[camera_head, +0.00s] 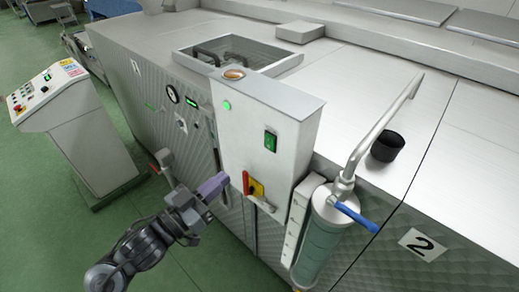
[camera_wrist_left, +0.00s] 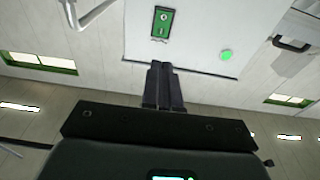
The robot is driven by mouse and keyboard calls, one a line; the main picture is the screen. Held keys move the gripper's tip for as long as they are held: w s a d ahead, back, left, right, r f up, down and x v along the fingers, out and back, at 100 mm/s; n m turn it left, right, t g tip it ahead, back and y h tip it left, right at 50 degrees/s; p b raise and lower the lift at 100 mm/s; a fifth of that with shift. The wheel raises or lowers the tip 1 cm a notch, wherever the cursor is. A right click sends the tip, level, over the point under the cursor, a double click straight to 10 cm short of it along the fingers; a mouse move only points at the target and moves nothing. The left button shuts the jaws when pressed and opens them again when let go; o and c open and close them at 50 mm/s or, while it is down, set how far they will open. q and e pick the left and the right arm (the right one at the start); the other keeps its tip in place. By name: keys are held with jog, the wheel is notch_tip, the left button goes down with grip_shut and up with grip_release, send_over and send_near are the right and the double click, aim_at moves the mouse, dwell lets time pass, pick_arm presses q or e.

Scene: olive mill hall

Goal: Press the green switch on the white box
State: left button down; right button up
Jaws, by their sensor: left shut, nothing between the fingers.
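The white box (camera_head: 248,150) stands upright against the side of the big metal machine in the head view. The green switch (camera_head: 270,141) is on its front face at the right. The switch also shows in the left wrist view (camera_wrist_left: 162,22), above the fingers, on the white box (camera_wrist_left: 195,30). My left gripper (camera_head: 222,181) is shut and empty, in front of the box and below the switch. In the wrist view its dark fingertips (camera_wrist_left: 161,66) are together, and the switch shows beyond them. I cannot tell the exact gap to the box. My right gripper is not in view.
A round green light (camera_head: 227,105) and a red-yellow rotary switch (camera_head: 254,187) are on the white box. A clear cylinder with a blue lever (camera_head: 352,217) stands to its right. A control console (camera_head: 69,122) stands at the left. Green floor (camera_head: 185,265) is open at lower left.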

pick_arm(q)
jog(key=shift+r, duration=0.1)
jog(key=shift+w, duration=0.1)
jog(key=p, duration=0.3)
send_near(268, 138)
jog(key=x, duration=0.5)
jog(key=shift+x, duration=0.85)
